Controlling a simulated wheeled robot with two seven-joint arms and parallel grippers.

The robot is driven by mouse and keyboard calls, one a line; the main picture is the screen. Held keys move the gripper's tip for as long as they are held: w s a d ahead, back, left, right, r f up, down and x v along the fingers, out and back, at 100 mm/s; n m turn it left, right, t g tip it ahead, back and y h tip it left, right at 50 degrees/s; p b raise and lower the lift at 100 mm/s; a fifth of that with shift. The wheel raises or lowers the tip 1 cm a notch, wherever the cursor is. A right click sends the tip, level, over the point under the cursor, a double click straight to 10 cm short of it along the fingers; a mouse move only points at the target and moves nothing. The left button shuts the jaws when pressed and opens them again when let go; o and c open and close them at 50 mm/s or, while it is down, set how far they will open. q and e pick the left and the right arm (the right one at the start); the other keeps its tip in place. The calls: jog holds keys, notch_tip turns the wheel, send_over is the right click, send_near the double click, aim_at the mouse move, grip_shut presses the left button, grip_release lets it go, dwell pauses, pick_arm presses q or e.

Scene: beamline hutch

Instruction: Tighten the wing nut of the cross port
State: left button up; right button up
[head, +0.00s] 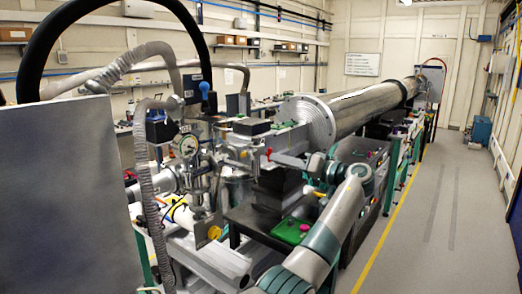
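A metal vacuum assembly with several ports (235,185) stands left of centre, with a round pressure gauge (188,146) on its left side. A small red part (268,154) shows at its right; I cannot tell whether it is the wing nut.
A long steel tube (360,108) with a wide flange runs to the back right. A ribbed hose (145,165) hangs at the left, beside a large grey panel (68,200). The floor at the right (450,225) is clear.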

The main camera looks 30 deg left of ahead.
aim_at(255, 153)
pick_arm(q)
jog(key=a, duration=0.2)
jog(key=a+p, duration=0.1)
jog(key=a, duration=0.1)
jog(key=a+p, duration=0.1)
jog(key=a, duration=0.1)
jog(key=shift+w+a, duration=0.25)
jog(key=shift+a, duration=0.05)
jog(key=shift+a+p, duration=0.4)
jog(key=shift+a, duration=0.15)
grip_shut()
